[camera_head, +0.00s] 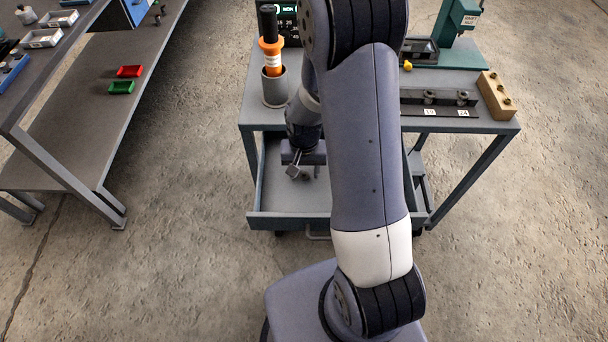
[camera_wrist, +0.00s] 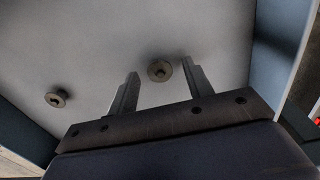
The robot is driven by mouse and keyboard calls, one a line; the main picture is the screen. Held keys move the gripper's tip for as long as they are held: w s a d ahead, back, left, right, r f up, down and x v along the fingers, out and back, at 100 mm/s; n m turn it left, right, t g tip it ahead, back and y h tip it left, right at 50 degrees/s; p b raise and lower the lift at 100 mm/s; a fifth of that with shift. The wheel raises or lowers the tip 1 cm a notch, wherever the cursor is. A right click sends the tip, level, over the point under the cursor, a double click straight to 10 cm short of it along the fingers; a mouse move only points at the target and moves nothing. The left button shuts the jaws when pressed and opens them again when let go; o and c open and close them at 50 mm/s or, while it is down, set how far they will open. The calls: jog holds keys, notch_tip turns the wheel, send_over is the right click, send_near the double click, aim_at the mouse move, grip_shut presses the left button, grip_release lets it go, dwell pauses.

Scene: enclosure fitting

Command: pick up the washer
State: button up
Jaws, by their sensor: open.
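My gripper (camera_head: 300,172) is over the pulled-out drawer (camera_head: 290,222) of the cart, partly hidden by my arm in the head view. In the wrist view my gripper (camera_wrist: 160,68) is open. A small round metal piece with a dark centre, which looks like a washer (camera_wrist: 159,71), lies on the drawer floor and appears between the fingertips; I cannot tell the height gap. A second round metal piece (camera_wrist: 57,98), seeming thicker with a flange, lies to the left, outside the fingers. Neither piece can be made out in the head view.
The drawer's walls stand close around my gripper. The cart top (camera_head: 455,90) bears a grey cup (camera_head: 274,88) with an orange-handled tool (camera_head: 271,50), a dark rack (camera_head: 440,104) and a wooden block (camera_head: 496,95). A workbench with bins stands at the left.

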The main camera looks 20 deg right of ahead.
jog(key=c, duration=0.9)
jog(key=shift+o, duration=0.2)
jog(key=shift+r, duration=0.15)
